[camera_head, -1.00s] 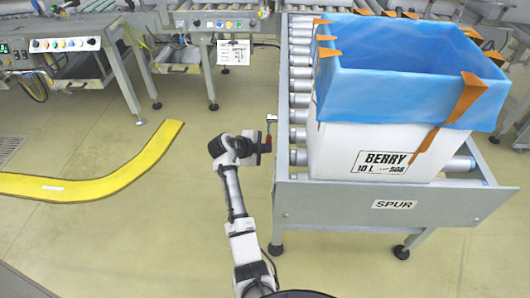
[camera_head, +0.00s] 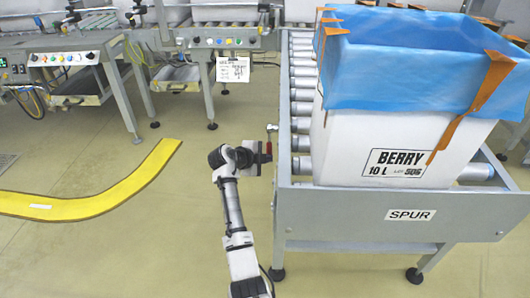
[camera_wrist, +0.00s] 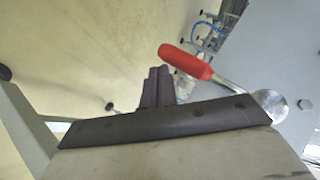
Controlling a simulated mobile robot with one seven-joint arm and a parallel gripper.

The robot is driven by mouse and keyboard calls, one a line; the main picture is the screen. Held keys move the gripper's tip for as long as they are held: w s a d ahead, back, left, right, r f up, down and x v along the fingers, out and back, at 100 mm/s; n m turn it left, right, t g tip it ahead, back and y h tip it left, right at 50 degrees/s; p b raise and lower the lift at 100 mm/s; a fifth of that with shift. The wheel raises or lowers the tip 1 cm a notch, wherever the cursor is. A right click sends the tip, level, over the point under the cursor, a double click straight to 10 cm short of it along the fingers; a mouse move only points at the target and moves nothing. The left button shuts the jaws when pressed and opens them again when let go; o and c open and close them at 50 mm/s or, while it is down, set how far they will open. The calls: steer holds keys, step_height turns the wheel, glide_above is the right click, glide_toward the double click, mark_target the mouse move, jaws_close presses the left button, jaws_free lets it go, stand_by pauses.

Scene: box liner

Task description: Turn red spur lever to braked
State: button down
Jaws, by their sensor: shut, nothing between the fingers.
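The red spur lever (camera_wrist: 186,62) has a red grip on a metal rod that runs to a round metal pivot (camera_wrist: 270,106) on the grey side of the spur conveyor. In the head view the red grip (camera_head: 269,148) hangs below its silver top, at the conveyor's left side. My gripper (camera_wrist: 157,88) is shut and empty. In the wrist view its fingertips are just left of the red grip and look apart from it. In the head view my gripper (camera_head: 262,160) is beside the lever, partly covering it.
The spur conveyor's end plate carries a SPUR sign (camera_head: 410,215). A white BERRY box (camera_head: 340,150) with a blue liner (camera_head: 390,65) and orange tape stands on its rollers. A yellow curved floor strip (camera_head: 100,198) lies left.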

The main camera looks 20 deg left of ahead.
stand_by(0.4)
steer(key=p+v, duration=0.5)
steer(key=v, duration=0.9)
